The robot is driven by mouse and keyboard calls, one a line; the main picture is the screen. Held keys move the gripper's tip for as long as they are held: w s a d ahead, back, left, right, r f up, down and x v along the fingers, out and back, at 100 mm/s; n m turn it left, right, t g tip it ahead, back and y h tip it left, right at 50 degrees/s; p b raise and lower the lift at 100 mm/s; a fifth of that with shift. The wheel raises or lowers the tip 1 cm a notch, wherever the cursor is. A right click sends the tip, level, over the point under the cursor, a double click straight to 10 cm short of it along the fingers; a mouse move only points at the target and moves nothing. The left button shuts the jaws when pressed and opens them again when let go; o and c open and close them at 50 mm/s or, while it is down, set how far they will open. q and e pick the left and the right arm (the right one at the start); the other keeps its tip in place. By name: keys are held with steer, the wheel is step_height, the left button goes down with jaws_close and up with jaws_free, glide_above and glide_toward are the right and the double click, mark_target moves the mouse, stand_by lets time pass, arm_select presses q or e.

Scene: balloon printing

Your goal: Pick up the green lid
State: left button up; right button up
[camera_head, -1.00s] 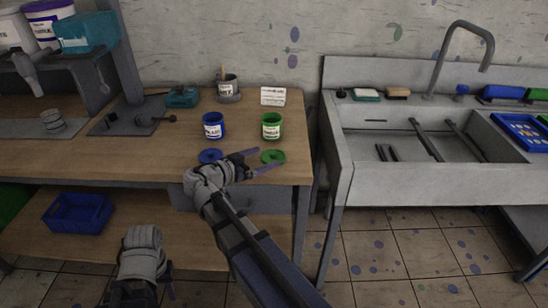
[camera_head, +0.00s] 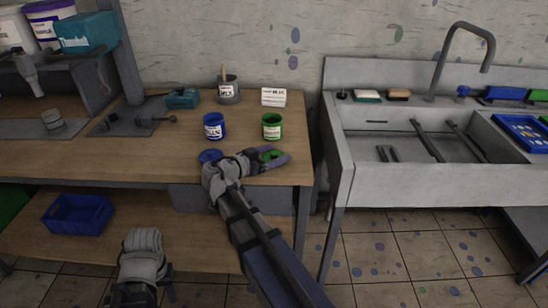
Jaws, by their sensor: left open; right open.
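The green lid (camera_head: 273,156) is a flat round disc on the wooden table in front of the green jar (camera_head: 272,126). My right gripper (camera_head: 277,157) is open, with its fingers reaching to either side of the lid; I cannot tell whether they touch it. Part of the lid is covered by the fingers. My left gripper (camera_head: 168,285) is low at the bottom left, in front of the table, open and with nothing seen in it; its fingers are mostly hidden.
The blue lid (camera_head: 210,156) lies close to my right wrist, below the blue jar (camera_head: 214,126). A grey cup (camera_head: 228,92) and a white label card (camera_head: 273,97) stand behind. The sink (camera_head: 430,180) is to the right. A blue bin (camera_head: 78,214) sits on the lower shelf.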

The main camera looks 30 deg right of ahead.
mark_target(273, 154)
steer(key=shift+s+f, duration=0.1)
jaws_close()
stand_by(0.5)
step_height(273, 154, up, 10)
steer(key=p, duration=1)
